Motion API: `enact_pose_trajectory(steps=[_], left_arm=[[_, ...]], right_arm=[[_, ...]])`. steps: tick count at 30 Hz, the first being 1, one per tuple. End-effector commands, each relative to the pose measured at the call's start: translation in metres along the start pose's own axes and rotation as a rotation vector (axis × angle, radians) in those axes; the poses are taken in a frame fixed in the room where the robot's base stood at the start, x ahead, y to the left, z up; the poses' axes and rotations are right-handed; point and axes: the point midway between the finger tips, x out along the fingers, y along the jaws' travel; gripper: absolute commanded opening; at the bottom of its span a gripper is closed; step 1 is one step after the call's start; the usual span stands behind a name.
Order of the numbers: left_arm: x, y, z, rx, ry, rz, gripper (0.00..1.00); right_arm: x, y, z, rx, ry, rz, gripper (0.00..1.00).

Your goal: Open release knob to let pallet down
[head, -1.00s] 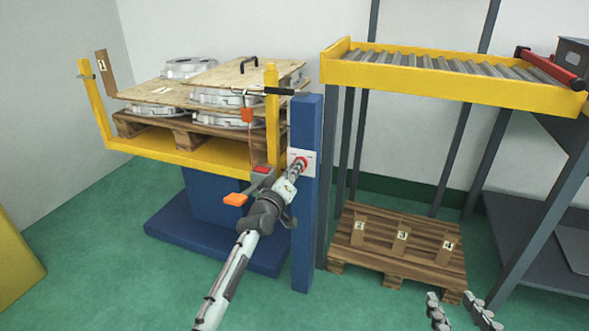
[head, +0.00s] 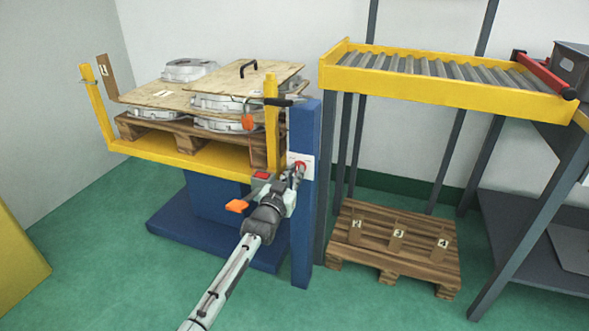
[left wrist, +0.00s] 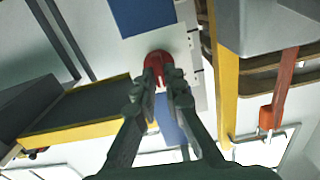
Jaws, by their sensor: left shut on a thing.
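The release knob (head: 300,166) is red and sits on a white plate on the blue post (head: 305,225). In the left wrist view the red knob (left wrist: 157,62) lies between the fingertips of my left gripper (left wrist: 163,82), which is shut on it. In the head view the left gripper (head: 296,174) reaches up to the knob and partly covers it. The loaded wooden pallet (head: 190,137) rests raised on the yellow lift frame (head: 180,156), with castings (head: 190,70) and plywood sheets (head: 250,80) stacked on it. My right gripper is not in view.
An orange tag (head: 237,206) and a red-topped grey box (head: 262,177) are close to my left wrist. A yellow roller conveyor (head: 440,88) stands at right, with an empty numbered pallet (head: 395,245) on the floor below. Green floor lies open in front.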

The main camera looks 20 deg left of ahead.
Motion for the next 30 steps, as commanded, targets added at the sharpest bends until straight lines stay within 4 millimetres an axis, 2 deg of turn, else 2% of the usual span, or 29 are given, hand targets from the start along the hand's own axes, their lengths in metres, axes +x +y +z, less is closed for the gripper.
enact_pose_trajectory(steps=[12,21,30], left_arm=[[0.000,0.002,0.001,0.389,-0.002,0.000,0.00],[0.000,0.004,0.002,0.607,-0.001,0.001,0.00],[0.000,0.003,0.003,0.726,-0.006,0.001,0.00]], right_arm=[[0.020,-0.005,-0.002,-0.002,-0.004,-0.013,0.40],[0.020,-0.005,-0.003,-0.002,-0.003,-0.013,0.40],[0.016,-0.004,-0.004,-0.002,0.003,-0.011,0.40]])
